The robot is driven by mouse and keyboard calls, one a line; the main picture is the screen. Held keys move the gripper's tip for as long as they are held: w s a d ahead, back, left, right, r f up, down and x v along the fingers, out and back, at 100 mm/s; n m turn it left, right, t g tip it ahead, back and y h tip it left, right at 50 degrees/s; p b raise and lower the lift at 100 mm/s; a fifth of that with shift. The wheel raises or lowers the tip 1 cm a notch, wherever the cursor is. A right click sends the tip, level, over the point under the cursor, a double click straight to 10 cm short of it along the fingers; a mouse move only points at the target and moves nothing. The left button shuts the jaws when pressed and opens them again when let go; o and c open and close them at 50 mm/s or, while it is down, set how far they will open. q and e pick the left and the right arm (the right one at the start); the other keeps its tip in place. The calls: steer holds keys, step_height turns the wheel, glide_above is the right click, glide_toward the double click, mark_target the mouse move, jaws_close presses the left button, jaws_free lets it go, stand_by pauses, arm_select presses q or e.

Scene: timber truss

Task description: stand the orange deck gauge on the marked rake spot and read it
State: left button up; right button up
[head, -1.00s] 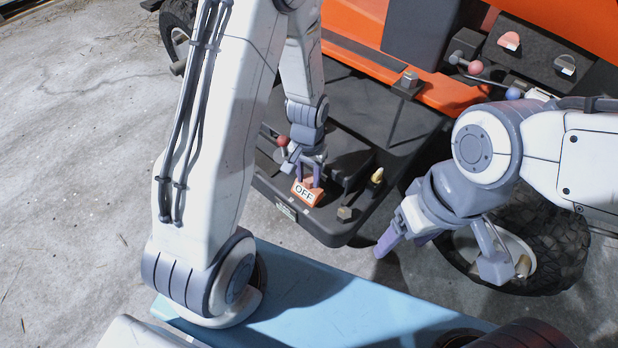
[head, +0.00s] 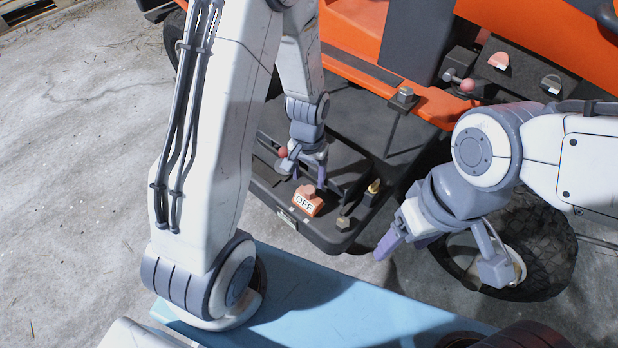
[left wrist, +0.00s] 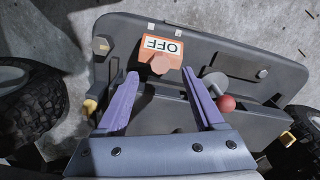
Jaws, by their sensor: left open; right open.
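The orange gauge (head: 308,203), with a white label reading OFF and a raised knob, stands on the dark mower deck (head: 270,190) near its front edge. In the left wrist view the gauge (left wrist: 162,56) is just beyond the fingertips, its label upside down. My left gripper (head: 309,178) is open, close behind the gauge, and its purple fingers (left wrist: 160,74) have nothing between them. My right gripper (head: 420,245) is open and empty, right of the deck by the wheel.
A lever with a red ball (head: 283,153) stands behind the gauge, and a hex bolt (head: 343,223) and brass fitting (head: 374,187) stand to its right. The orange mower body (head: 350,40) is behind. A black tyre (head: 540,240) is at right. Concrete lies open at left.

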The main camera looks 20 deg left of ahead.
arm_select(q)
steer(key=s+d+r+m+p, duration=0.2)
steer(key=s+d+r, duration=0.15)
steer(key=r, duration=0.45)
steer(key=s+d+r+m+p, duration=0.1)
steer(key=s+d+r, duration=0.2)
steer(key=d+r, duration=0.35)
steer(key=s+d+r+m+h, duration=0.1)
steer(key=s+r+m, duration=0.3)
steer(key=s+r, duration=0.4)
steer(key=s+d, duration=0.1)
steer(key=s, duration=0.2)
steer(key=shift+s+d, duration=0.35)
steer(key=shift+r, duration=0.1)
